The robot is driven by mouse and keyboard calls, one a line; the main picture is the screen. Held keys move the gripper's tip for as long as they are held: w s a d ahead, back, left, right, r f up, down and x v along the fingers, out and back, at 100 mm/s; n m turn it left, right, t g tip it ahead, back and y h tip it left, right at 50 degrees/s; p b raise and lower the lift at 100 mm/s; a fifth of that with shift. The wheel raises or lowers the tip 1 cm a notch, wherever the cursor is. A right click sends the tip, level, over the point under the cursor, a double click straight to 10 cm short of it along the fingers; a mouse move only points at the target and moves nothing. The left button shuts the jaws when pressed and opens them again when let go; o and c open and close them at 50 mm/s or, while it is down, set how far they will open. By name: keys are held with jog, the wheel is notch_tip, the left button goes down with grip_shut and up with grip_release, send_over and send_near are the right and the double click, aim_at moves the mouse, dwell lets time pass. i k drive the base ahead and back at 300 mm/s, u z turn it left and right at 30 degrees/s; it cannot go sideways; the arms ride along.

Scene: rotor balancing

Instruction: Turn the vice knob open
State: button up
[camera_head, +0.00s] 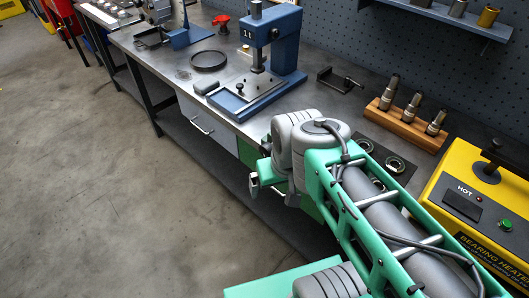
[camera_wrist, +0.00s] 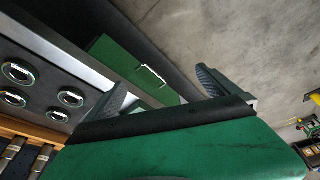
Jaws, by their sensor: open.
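No part is plainly a vice knob. A small dark bracket-like clamp with a rod (camera_head: 340,80) lies on the bench right of the blue press; whether it is the vice is unclear. The blue press (camera_head: 285,55), marked "1t", has a small black knob (camera_head: 240,88) on its base plate. A red knob-like part (camera_head: 221,20) stands farther back on the bench. In the wrist view my gripper (camera_wrist: 160,78) is open, its two fingers apart with nothing between them. It points past the bench's front edge toward a green drawer (camera_wrist: 112,58), not touching any knob. In the head view my arm hides most of it.
The bench (camera_head: 225,105) runs diagonally, with a black ring (camera_head: 208,60) on it. A wooden rack (camera_head: 407,122) holds metal cylinders; bearing rings (camera_head: 395,164) lie on a dark mat. A yellow bearing heater (camera_head: 455,205) stands right. The floor (camera_head: 100,190) left is clear.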

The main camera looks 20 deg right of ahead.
aim_at(266, 149)
jog(key=z, duration=0.25)
jog(key=k, duration=0.35)
jog(key=u, duration=1.7)
jog(key=i, duration=0.85)
jog(key=z, duration=1.05)
jog(key=i, duration=0.55)
jog(key=z, duration=0.65)
